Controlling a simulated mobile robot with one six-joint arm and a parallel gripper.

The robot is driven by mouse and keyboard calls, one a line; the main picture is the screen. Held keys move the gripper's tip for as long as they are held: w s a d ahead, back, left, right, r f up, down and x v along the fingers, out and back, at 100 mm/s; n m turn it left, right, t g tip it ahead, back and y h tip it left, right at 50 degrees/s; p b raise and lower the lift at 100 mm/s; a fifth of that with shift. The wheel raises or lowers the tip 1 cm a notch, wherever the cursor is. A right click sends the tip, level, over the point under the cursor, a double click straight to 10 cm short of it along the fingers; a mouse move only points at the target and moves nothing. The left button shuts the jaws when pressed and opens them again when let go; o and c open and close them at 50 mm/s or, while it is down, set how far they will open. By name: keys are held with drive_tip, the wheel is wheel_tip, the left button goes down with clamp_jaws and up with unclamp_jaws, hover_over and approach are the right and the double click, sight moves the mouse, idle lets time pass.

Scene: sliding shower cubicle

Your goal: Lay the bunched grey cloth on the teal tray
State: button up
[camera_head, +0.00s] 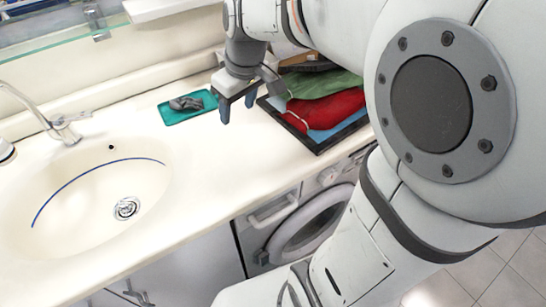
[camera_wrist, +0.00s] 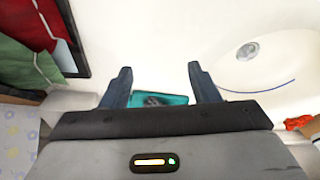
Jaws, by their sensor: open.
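The bunched grey cloth (camera_head: 186,103) lies on the teal tray (camera_head: 176,117), on the counter behind and right of the basin. In the wrist view the cloth (camera_wrist: 155,100) and the tray (camera_wrist: 176,99) show between my fingers, partly cut off by the gripper body. My gripper (camera_head: 237,106) is open and empty. It hangs above the counter just right of the tray in the head view, apart from the cloth.
A black tray (camera_head: 318,149) of folded red, green and blue cloths lies to the right of my gripper. The basin (camera_head: 85,205) and its tap (camera_head: 62,128) are at the left. A glass shelf (camera_head: 60,42) hangs above. The counter front is clear.

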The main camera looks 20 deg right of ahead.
drive_tip(key=s+d+f+m, duration=0.1)
drive_tip(key=s+f+m, duration=0.1)
drive_tip(key=s, duration=0.4)
drive_tip(key=s+d+f+m+h, duration=0.1)
drive_tip(key=s+d+f+m, duration=0.1)
drive_tip(key=s, duration=0.5)
drive_tip(key=shift+s+f+m, duration=0.2)
drive_tip(key=shift+f+m, duration=0.15)
drive_tip(key=shift+m, duration=0.35)
drive_tip(key=shift+p+v, duration=0.85)
drive_tip(key=shift+v, duration=0.05)
drive_tip(key=shift+w, duration=0.15)
